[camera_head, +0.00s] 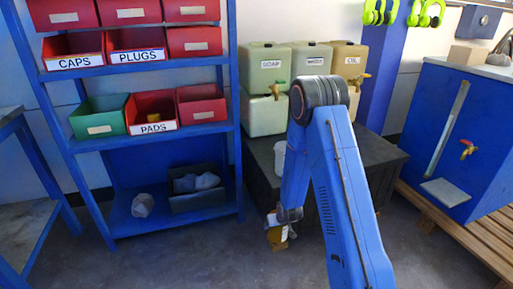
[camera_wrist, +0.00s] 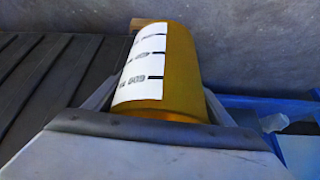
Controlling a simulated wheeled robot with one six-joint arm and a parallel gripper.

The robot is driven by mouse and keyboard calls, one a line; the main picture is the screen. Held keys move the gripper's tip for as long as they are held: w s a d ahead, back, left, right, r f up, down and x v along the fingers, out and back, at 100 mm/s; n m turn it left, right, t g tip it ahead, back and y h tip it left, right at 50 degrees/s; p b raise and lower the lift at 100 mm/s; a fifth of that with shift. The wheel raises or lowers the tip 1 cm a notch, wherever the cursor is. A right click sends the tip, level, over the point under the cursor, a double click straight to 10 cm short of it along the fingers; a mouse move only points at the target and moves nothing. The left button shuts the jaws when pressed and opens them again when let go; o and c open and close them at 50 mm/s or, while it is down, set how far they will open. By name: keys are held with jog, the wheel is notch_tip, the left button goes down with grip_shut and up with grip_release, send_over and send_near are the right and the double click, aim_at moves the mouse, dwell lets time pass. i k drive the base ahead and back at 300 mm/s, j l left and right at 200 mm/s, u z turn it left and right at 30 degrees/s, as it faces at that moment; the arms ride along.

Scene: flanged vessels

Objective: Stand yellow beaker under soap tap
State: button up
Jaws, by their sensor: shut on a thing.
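The yellow beaker (camera_head: 277,238) hangs in my gripper (camera_head: 288,216), low in front of the dark stand and clear of it. In the wrist view the beaker (camera_wrist: 184,80) fills the space between the jaws; it has a white label with black marks. My gripper is shut on it. The soap container (camera_head: 263,66), pale green and labelled SOAP, stands at the back left of the stand. Its brass soap tap (camera_head: 275,91) sticks out at the front, above the stand top. The beaker is below and well away from the tap. My arm hides part of the stand.
The dark stand (camera_head: 262,150) also carries a water container (camera_head: 312,60) and an oil container (camera_head: 347,62) with its own tap. A whitish vessel (camera_head: 280,158) stands at its front, partly behind my arm. Blue shelving (camera_head: 237,110) is left; a blue cabinet (camera_head: 450,120) is right.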

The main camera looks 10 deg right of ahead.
aim_at(275, 143)
jog(key=i+j, duration=0.15)
jog(key=j, duration=0.2)
jog(key=i+j+z, duration=0.1)
jog(key=j, duration=0.3)
jog(key=i+j+z, duration=0.1)
jog(key=j, duration=0.35)
jog(key=i+j+z, duration=0.1)
jog(key=j, duration=0.35)
jog(key=i+j+z, duration=0.1)
jog(key=j, duration=0.35)
jog(key=i, duration=0.1)
